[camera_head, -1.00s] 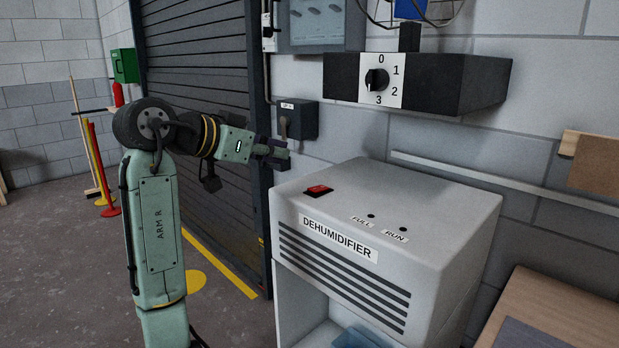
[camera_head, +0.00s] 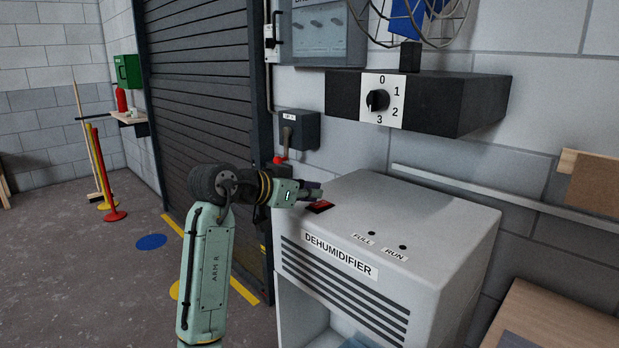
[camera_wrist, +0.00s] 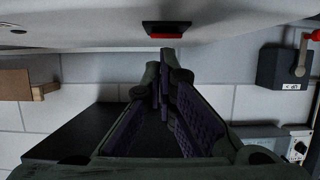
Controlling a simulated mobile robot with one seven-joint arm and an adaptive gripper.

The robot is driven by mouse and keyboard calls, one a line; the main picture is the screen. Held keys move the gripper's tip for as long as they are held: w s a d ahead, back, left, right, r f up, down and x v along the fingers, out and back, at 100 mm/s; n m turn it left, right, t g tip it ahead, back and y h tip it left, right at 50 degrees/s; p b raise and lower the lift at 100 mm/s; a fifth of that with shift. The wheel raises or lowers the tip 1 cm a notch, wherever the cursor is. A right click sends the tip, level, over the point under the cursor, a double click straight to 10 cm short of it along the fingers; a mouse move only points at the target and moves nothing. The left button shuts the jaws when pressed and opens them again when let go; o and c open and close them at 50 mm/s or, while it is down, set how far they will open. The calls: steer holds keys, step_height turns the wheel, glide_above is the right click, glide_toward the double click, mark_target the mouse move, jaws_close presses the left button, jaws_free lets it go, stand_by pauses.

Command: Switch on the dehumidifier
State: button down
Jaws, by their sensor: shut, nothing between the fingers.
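The dehumidifier (camera_head: 420,222) is a pale grey box with a louvred, labelled front. Its red rocker switch (camera_head: 320,207) sits in a black frame on the top, near the left edge. The switch also shows in the wrist view (camera_wrist: 167,31), at the top middle. My gripper (camera_head: 314,193) is shut and empty, with its fingertips right by the switch and covering part of it in the head view. In the wrist view the fingertips (camera_wrist: 166,56) point at the switch; I cannot tell whether they touch it. The FULL (camera_head: 371,233) and RUN (camera_head: 402,247) lamps look dark.
A black box with a rotary dial (camera_head: 377,100) hangs on the wall above. A grey lever box (camera_head: 298,130) with a red knob is on the wall behind my gripper. A wooden surface (camera_head: 555,318) stands at the lower right. A roller shutter (camera_head: 200,90) is at the left.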

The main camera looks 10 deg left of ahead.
steer(key=shift+f, duration=0.25)
